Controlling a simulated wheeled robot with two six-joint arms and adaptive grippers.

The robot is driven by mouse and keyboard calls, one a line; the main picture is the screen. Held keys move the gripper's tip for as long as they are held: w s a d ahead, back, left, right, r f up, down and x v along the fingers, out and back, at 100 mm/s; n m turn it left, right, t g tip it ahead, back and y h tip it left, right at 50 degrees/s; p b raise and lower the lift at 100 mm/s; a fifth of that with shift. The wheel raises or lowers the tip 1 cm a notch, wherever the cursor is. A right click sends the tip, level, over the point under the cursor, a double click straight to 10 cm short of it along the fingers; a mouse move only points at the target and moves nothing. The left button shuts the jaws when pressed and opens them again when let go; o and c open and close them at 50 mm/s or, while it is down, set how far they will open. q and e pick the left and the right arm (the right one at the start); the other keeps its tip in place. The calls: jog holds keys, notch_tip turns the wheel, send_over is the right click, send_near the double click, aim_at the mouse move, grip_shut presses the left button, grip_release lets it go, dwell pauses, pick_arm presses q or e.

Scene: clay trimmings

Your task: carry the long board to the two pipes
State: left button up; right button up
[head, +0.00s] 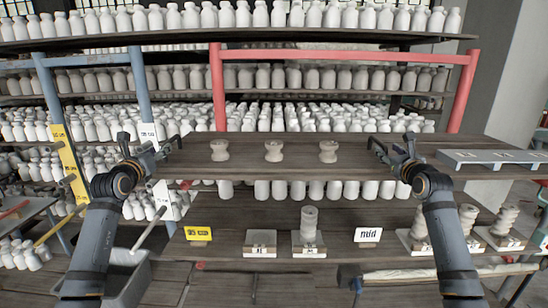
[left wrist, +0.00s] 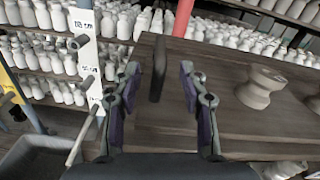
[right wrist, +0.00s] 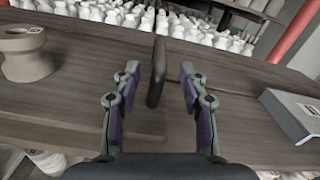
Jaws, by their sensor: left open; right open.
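The long board (head: 245,155) lies flat on the upper wooden shelf, with three waisted clay pieces (head: 273,151) standing on it in a row. It has a dark upright handle at each end. My left gripper (head: 160,150) is open at the left end; in the left wrist view the left handle (left wrist: 158,68) shows between its fingers. My right gripper (head: 388,150) is open at the right end, with the right handle (right wrist: 157,72) between its fingers in the right wrist view. Grey pipes (head: 150,229) stick out from white labelled plates at the left; which two are meant is unclear.
A grey-white tray (head: 490,157) lies right of the board. Below, a lower shelf holds white tiles, a stacked clay piece (head: 309,224), a yellow sign (head: 198,233) and a "mid" sign (head: 368,235). A grey bin (head: 128,275) stands at lower left. Bottle-filled racks stand behind.

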aim_at(165, 143)
pick_arm(q)
jog(key=w, duration=0.5)
jog(key=shift+w+d, duration=0.1)
jog(key=shift+w, duration=0.1)
pick_arm(e)
jog(key=w, duration=0.5)
jog(key=shift+w, duration=0.2)
pick_arm(q)
jog(key=shift+w+r, duration=0.15)
jog(key=shift+w, duration=0.55)
pick_arm(e)
jog(key=shift+w+d+r, duration=0.1)
jog(key=shift+w+r, duration=0.05)
jog(key=shift+w, duration=0.55)
pick_arm(q)
jog(key=shift+w+f, duration=0.2)
jog(key=shift+w, duration=0.6)
pick_arm(e)
jog(key=shift+w+f, duration=0.2)
jog(key=shift+w, duration=0.6)
pick_arm(q)
jog(key=shift+s+r, duration=0.1)
jog(key=shift+s, duration=0.05)
pick_arm(e)
jog(key=shift+s+r, duration=0.1)
jog(key=shift+s, duration=0.05)
